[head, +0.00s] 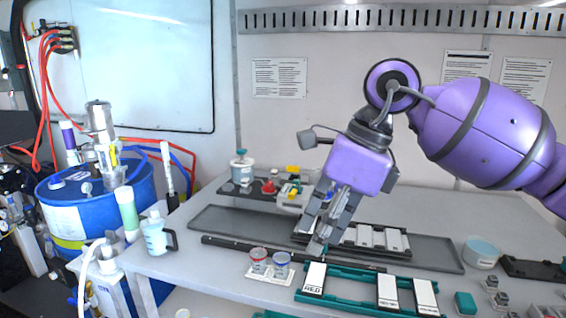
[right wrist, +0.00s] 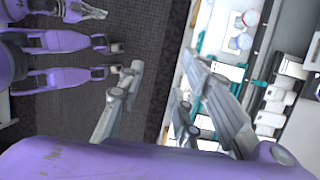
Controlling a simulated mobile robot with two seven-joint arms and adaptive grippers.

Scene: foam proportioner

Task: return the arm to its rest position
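My right gripper (head: 319,228) hangs from the purple right arm, fingers pointing down over the worktable. Its tips are above the back edge of the teal tray's area, in front of the grey tray. In the right wrist view the two grey fingers (right wrist: 165,75) stand wide apart with nothing between them; bare dark floor and the table edge show behind. The arm (head: 478,130) comes in from the right, bent high at the elbow. My left gripper is not seen in the head view; purple parts of my own body show at the left of the right wrist view.
The teal tray (head: 350,299) holds white labelled blocks. Two small cups (head: 270,262) stand left of it. The grey tray (head: 425,256) lies behind, with white blocks. A jug (head: 156,238), a white tub (head: 481,251) and a blue drum (head: 105,207) are around. Above the table is open room.

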